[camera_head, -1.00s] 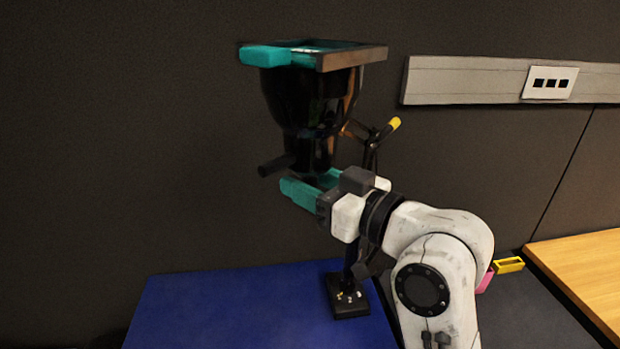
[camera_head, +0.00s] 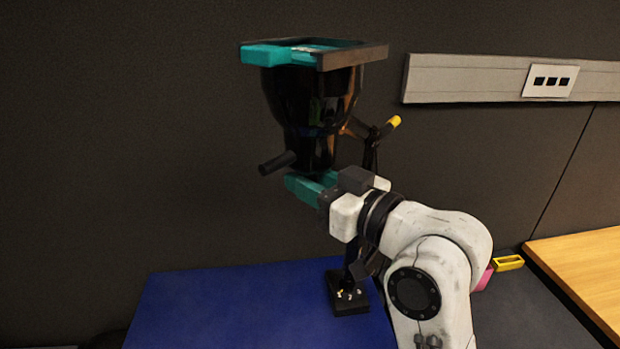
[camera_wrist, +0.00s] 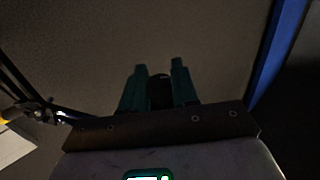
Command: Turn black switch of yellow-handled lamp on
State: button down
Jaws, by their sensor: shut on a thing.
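The lamp has a large black head (camera_head: 305,105) with a teal and brown frame on top, a handle with a yellow tip (camera_head: 391,122) and a small black base (camera_head: 347,300). A short black rod (camera_head: 277,163) sticks out left from the lower part of the head. My gripper (camera_head: 308,182) is right under the head, its teal fingers pointing left. In the wrist view my gripper (camera_wrist: 158,75) is shut on a dark rounded piece (camera_wrist: 159,92), which looks like the black switch. The head camera does not show the grip itself.
The lamp base stands on a blue table top (camera_head: 220,310). A grey rail with a white socket plate (camera_head: 550,81) runs along the dark wall. A yellow open box (camera_head: 509,263) and a wooden top (camera_head: 585,265) are at the right. The space left of the lamp is free.

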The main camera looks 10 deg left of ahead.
jog(key=m+t+h+p, duration=0.2)
jog(key=t+h, duration=0.1)
jog(key=shift+a+r+m, duration=0.1)
jog(key=shift+a+m, duration=0.05)
jog(key=shift+m, duration=0.25)
jog(key=m+t+h, duration=0.2)
jog(key=h, duration=0.1)
jog(key=shift+p, duration=0.35)
jog(key=m+h+b, duration=0.1)
jog(key=h, duration=0.1)
jog(key=m+t+h+b, duration=0.1)
jog(key=m+h, duration=0.1)
jog(key=m+t+h+b, duration=0.1)
jog(key=shift+f+h, duration=0.35)
jog(key=shift+h, duration=0.05)
jog(key=m+h+b, duration=0.2)
jog(key=h+b, duration=0.1)
jog(key=shift+r+m+h, duration=0.15)
jog(key=shift+m+h, duration=0.25)
jog(key=shift+h+b, duration=0.3)
jog(key=c, duration=1)
grip_release()
jog(key=shift+r, duration=0.1)
jog(key=shift+s, duration=0.1)
